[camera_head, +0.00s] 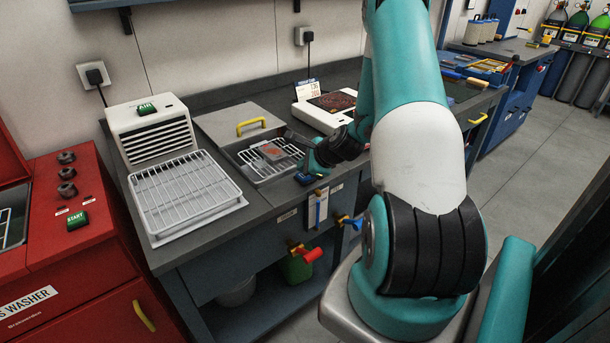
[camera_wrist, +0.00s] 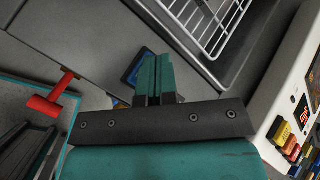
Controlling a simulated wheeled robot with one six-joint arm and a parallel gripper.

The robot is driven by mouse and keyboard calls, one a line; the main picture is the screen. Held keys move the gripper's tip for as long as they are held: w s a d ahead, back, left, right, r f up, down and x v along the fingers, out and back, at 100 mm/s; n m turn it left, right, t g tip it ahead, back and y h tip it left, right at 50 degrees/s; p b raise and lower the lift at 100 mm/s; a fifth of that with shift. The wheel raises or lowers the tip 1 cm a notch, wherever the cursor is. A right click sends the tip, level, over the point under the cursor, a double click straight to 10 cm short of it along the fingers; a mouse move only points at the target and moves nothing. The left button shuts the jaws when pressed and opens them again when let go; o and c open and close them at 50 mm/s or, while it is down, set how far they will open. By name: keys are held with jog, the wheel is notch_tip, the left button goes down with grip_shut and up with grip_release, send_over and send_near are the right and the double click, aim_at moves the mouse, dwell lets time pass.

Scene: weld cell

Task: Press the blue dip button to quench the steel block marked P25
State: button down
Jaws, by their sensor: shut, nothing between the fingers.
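The steel block (camera_head: 272,151) lies on a wire rack (camera_head: 262,168) in the open quench tank on the bench; its marking is too small to read. The wire rack also shows at the top of the wrist view (camera_wrist: 232,15). The blue dip button (camera_wrist: 133,66) sits on the bench by the tank's front edge, partly hidden behind my fingers. My gripper (camera_wrist: 154,62) is shut and empty, its tips over or beside the button. I cannot tell whether they touch it. In the head view my gripper (camera_head: 313,166) is at the tank's front right corner.
The tank's lid with a yellow handle (camera_head: 250,124) is at the back left of the tank. A white cooler with an empty wire rack (camera_head: 185,190) stands left. A hot plate (camera_head: 334,104) stands behind my gripper. A red-handled valve (camera_head: 313,255) sticks out below the bench front.

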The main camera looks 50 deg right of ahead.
jog(key=shift+f+b, duration=0.35)
jog(key=shift+f, duration=0.15)
dwell(0.4)
jog(key=shift+r, duration=0.1)
jog(key=shift+r+p, duration=0.8)
jog(key=shift+p, duration=0.05)
notch_tip(320, 180, up, 5)
jog(key=p, duration=0.4)
jog(key=shift+r, duration=0.1)
dwell(0.8)
